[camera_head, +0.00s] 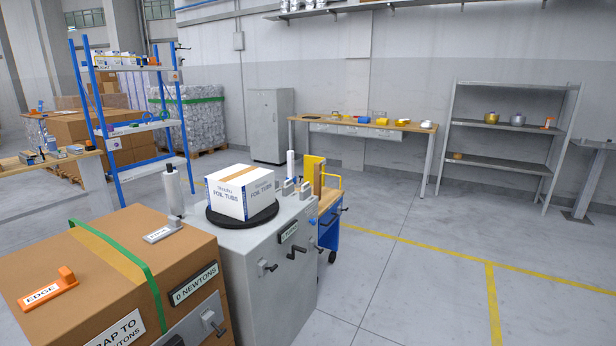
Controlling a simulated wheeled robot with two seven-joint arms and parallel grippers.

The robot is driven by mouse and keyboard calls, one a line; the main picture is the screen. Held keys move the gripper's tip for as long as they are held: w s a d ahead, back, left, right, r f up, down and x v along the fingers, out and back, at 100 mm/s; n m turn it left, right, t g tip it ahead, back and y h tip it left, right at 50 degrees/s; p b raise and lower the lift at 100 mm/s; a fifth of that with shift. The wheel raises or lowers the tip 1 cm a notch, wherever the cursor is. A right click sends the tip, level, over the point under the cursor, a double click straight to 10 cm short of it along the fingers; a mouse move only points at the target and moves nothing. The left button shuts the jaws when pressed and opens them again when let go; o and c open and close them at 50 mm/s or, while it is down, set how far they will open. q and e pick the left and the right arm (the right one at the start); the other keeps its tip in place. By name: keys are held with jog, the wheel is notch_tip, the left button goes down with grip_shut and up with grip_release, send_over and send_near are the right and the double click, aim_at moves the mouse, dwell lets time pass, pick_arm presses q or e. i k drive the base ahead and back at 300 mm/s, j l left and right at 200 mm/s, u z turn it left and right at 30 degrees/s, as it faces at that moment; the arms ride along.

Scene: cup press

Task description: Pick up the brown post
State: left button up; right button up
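A small brown upright piece (318,180), which looks like the brown post, stands against a yellow panel (309,170) on the blue trolley (328,236). It is small and its lower part is hard to make out. The trolley is behind and to the right of the grey cabinet (278,275). Neither of my grippers shows in the head view.
A large brown carton (185,250) with a green strap fills the lower left. A white box (241,192) sits on a black turntable (215,217) on the cabinet. A workbench (375,123) and shelves (505,132) stand behind. The floor at right is clear.

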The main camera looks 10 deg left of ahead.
aim_at(317, 172)
jog(key=i+l+u, duration=0.1)
jog(key=i, duration=0.35)
jog(key=i+l, duration=0.1)
jog(key=i, duration=0.4)
jog(key=i+l+u, duration=0.15)
jog(key=i, duration=0.3)
